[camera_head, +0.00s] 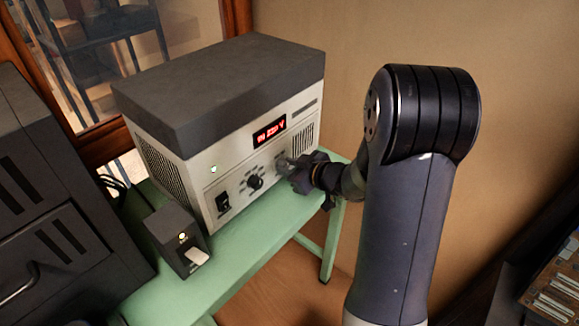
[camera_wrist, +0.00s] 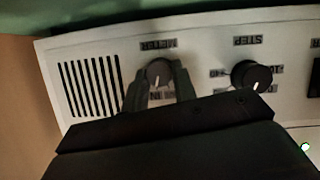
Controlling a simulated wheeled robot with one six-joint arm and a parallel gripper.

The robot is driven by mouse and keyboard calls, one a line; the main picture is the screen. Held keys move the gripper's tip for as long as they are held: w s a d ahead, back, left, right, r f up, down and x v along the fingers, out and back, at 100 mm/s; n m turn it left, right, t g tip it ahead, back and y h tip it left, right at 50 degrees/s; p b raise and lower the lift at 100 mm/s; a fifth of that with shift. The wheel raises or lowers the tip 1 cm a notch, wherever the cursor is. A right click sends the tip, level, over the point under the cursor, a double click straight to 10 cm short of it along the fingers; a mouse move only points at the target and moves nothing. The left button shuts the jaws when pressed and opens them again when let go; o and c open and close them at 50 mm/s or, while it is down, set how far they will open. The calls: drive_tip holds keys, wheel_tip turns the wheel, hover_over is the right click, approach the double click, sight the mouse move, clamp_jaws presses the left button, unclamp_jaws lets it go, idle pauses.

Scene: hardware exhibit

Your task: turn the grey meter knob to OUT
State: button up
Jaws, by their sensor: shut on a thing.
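The grey meter knob (camera_wrist: 158,69) is on the pale front panel under the upside-down METER label in the wrist view. My gripper (camera_wrist: 160,82) has one finger on each side of it and is shut on it. A light pointer mark on the knob seems to face the IN label just below it in the picture. In the head view my gripper (camera_head: 297,172) reaches the panel of the instrument (camera_head: 225,95) from the right and hides most of the knob. The red display (camera_head: 269,132) is lit and seems to read IN 230 V.
A black STEP knob (camera_wrist: 251,75) sits beside the meter knob; it also shows in the head view (camera_head: 255,182). A black rocker switch (camera_head: 223,201) is further left. A small dark switch box (camera_head: 175,238) stands on the green table (camera_head: 262,238). A dark cabinet (camera_head: 60,215) is at left.

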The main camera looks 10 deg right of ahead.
drive_tip(key=shift+c, duration=1.2)
drive_tip(key=shift+f+b, duration=0.1)
drive_tip(key=shift+b, duration=0.25)
drive_tip(key=n+b, duration=0.1)
drive_tip(key=b, duration=0.1)
drive_tip(key=n+t+h+b, duration=0.1)
drive_tip(key=b, duration=0.2)
drive_tip(key=shift+s+a+f, duration=0.1)
drive_tip(key=shift+a+f, duration=0.05)
drive_tip(key=shift+f, duration=0.15)
drive_tip(key=n+t+h+b, duration=0.1)
drive_tip(key=n+b, duration=0.1)
drive_tip(key=b, duration=0.3)
drive_tip(key=shift+n+b, duration=0.35)
drive_tip(key=shift+n, duration=0.05)
drive_tip(key=shift+a+r+n+t+b, duration=0.15)
drive_tip(key=shift+n+t+b, duration=0.2)
drive_tip(key=shift+b, duration=0.4)
drive_tip(key=shift+h, duration=0.3)
